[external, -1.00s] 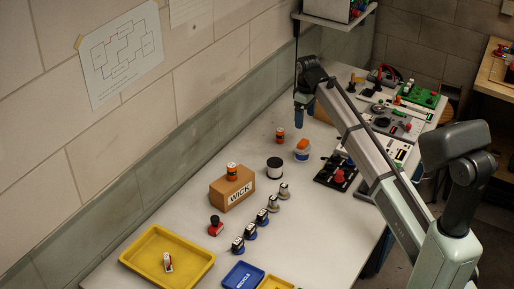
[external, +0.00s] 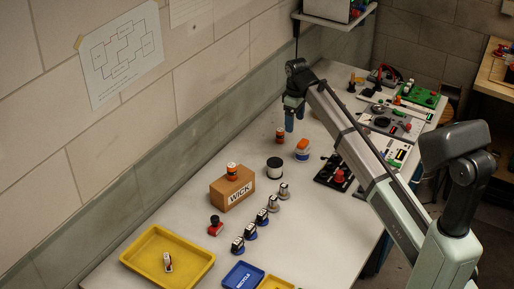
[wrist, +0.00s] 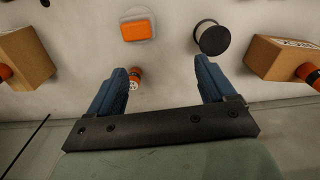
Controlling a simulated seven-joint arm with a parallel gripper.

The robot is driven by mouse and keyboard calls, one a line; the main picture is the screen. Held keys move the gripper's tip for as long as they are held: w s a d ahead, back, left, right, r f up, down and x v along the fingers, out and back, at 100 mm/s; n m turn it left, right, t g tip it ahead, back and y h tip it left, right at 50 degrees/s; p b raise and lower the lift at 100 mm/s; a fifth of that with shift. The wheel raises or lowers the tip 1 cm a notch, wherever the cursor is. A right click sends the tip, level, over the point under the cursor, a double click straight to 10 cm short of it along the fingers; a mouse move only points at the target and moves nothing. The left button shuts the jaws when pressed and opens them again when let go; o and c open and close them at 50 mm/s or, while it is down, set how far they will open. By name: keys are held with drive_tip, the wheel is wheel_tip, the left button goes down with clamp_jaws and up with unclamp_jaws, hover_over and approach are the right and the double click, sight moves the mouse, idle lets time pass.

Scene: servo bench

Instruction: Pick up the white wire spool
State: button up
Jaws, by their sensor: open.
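The white wire spool (external: 275,168) stands upright on the bench right of the WICK box, with a black flange on top. In the wrist view the spool (wrist: 213,39) is at the top, beyond the right fingertip, its dark flange facing me and a little white side showing. My gripper (external: 294,120) is in the air above the bench near the wall, behind the spool in the external view. Its blue fingers (wrist: 166,75) are spread apart with nothing held between them.
A small orange spool (external: 280,136) stands near the left finger in the wrist view. The WICK box (external: 232,188) carries another orange spool. Several capped pieces (external: 262,217) stand in front.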

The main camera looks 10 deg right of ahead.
sight(275, 162)
drive_tip(key=s+a+f+n, duration=0.2)
drive_tip(key=s+a+n, duration=0.1)
drive_tip(key=s+a, duration=0.5)
drive_tip(key=f+n, duration=0.2)
drive_tip(key=w+f+n, duration=0.1)
drive_tip(key=f, duration=0.2)
drive_tip(key=a+f+n, duration=0.1)
drive_tip(key=f+n, duration=0.1)
drive_tip(key=f, duration=0.1)
drive_tip(key=shift+w+f+n, duration=0.15)
drive_tip(key=shift+f+n, duration=0.1)
drive_tip(key=shift+n, duration=0.05)
drive_tip(key=shift+w+d+f, duration=0.15)
drive_tip(key=shift+w+f, duration=0.05)
drive_tip(key=shift+f, duration=1.2)
drive_tip(key=shift+w+d+f, duration=0.1)
drive_tip(key=shift+w+f, duration=0.1)
drive_tip(key=shift+f, duration=1.15)
drive_tip(key=shift+c, duration=0.3)
drive_tip(key=c, duration=1)
drive_tip(key=shift+o, duration=0.2)
